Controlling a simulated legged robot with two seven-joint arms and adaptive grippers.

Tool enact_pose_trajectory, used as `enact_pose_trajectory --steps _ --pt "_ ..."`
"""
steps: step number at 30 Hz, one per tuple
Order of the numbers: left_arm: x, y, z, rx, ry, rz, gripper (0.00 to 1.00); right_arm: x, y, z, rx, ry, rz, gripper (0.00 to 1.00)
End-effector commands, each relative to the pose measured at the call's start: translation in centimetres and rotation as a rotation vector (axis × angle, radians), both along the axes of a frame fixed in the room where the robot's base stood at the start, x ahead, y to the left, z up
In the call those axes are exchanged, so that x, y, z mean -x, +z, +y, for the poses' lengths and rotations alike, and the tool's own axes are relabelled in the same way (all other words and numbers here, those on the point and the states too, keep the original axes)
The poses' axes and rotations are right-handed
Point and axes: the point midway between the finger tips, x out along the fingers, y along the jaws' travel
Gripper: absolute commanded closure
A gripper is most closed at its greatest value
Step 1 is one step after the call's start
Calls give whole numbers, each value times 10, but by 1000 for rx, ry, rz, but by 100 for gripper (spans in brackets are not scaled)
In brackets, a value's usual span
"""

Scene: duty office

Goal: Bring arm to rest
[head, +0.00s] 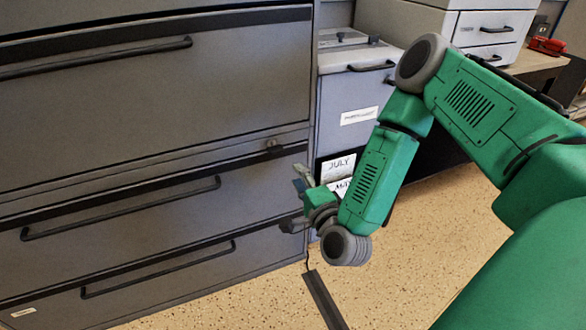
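My green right arm comes in from the right, bends at a grey joint near the top and reaches down to the middle. My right gripper (298,198) is at its end, in front of the right edge of the large grey filing cabinet (150,110). The fingers are small and dark and seem spread apart. I see nothing held between them. Whether they touch the cabinet I cannot tell. My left gripper is not in view.
The cabinet's drawers look shut, with dark bar handles (120,208). A smaller grey cabinet (340,95) with labels stands behind my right arm. A red stapler-like object (547,46) lies on a desk at the top right. Speckled tan floor (420,240) is open below.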

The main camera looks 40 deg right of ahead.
Motion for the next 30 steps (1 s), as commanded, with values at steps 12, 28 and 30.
enact_pose_trajectory --steps 12,28,30 --pt "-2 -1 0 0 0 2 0 2 0 1 0 0 0 70" --pt "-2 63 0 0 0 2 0 85 -51 113 516 587 645 70" --pt "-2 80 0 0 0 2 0 130 -63 122 696 784 825 70"
